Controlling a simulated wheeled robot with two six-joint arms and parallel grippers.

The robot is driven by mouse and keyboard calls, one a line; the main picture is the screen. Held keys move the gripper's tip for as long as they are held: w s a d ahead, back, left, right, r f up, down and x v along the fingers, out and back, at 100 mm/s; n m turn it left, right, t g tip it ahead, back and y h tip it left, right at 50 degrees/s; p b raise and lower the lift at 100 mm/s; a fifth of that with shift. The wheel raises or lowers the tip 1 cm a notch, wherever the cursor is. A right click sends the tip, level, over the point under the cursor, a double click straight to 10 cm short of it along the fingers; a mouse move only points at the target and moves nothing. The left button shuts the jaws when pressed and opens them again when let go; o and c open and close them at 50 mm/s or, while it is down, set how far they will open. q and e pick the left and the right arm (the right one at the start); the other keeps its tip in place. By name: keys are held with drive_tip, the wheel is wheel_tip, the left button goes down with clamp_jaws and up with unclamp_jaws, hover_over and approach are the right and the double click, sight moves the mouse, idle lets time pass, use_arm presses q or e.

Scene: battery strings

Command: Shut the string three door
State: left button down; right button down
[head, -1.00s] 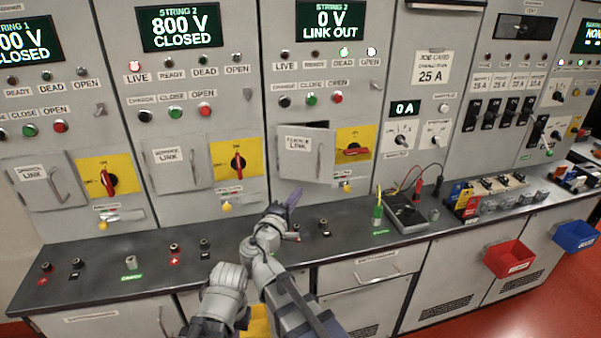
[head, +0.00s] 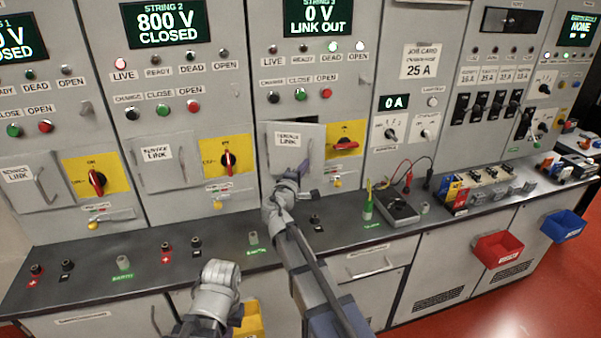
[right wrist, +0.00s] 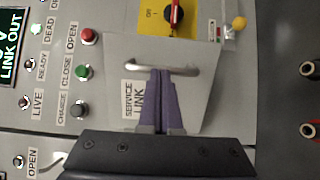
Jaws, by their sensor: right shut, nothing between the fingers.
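The string three door (head: 312,140) is a grey panel labelled SERVICE LINK, under the display reading 0 V LINK OUT.
A yellow switch plate with a red handle (head: 345,143) is right of the door. A dark counter (head: 130,262) runs below, carrying terminals and a meter (head: 398,208). The string two door (head: 160,163) is to the left. Red (head: 498,250) and blue (head: 563,226) bins hang at right.

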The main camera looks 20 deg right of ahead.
drive_tip(key=shift+w+d, duration=0.1)
drive_tip(key=shift+w, duration=0.05)
drive_tip(key=w+d+n+t+y, duration=0.1)
drive_tip(key=w+d+y, duration=0.1)
drive_tip(key=w, duration=0.1)
drive_tip(key=w+d+n+t+y, duration=0.1)
drive_tip(key=w+d+y, duration=0.1)
drive_tip(key=d, duration=0.1)
drive_tip(key=shift+w+d+n, duration=0.1)
drive_tip(key=shift+w+n, duration=0.3)
drive_tip(key=shift+r, duration=0.1)
drive_tip(key=shift+s, duration=0.15)
drive_tip(key=shift+s, duration=0.6)
approach(317, 153)
drive_tip(key=s, duration=0.5)
drive_tip(key=shift+s+d, duration=0.15)
drive_tip(key=shift+s, duration=0.2)
